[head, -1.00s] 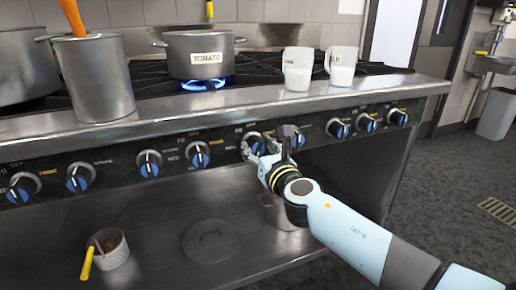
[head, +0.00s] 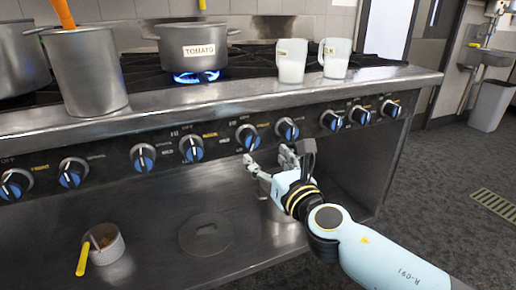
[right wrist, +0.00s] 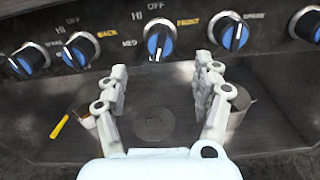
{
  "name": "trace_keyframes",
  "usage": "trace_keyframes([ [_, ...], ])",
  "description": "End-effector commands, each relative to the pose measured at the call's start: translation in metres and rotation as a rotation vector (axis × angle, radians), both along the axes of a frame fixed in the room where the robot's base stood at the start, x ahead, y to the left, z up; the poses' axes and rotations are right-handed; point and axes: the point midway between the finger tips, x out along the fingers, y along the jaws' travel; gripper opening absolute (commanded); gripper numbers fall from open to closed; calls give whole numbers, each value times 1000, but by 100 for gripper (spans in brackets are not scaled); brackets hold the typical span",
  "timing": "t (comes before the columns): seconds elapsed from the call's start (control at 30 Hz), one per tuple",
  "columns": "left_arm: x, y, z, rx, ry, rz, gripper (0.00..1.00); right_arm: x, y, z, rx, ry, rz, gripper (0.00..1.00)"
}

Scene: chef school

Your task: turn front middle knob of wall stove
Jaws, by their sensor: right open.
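The wall stove (head: 220,100) has a row of blue-faced knobs along its dark front panel. A knob near the middle (head: 247,136) also shows in the right wrist view (right wrist: 160,42), with its pointer close to upright there. A yellow "FRONT" label lies between it and the knob to its right (head: 287,129), which also shows in the right wrist view (right wrist: 235,33). My right gripper (head: 268,160) is open and empty, just below these two knobs. In the right wrist view its fingers (right wrist: 162,72) are spread, apart from the knobs. My left gripper is out of view.
A pot labelled TOMATO (head: 198,52) stands over a lit blue flame. Two white-filled glass cups (head: 292,62) (head: 336,58) and a tall metal pot (head: 90,72) stand near the front edge. A small container (head: 104,245) sits on the lower shelf.

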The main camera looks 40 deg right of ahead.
Motion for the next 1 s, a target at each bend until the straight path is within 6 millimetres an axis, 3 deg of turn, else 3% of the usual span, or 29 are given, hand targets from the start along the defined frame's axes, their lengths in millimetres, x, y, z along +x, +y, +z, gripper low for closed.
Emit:
trace_keyframes([
  [0.1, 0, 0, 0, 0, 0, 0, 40, -17, 4, 0, 0, 1, -1, 67],
  [0.23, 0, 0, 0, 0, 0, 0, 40, -26, 6, 0, 0, 0, -1, 67],
  [0.83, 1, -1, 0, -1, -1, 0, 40, -27, 7, 0, 2, 0, -1, 67],
  [0.93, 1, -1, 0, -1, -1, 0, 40, -30, 5, -21, 19, 39, -9, 67],
  [1.0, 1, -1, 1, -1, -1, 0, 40, -36, 2, -54, 73, 97, -24, 67],
])
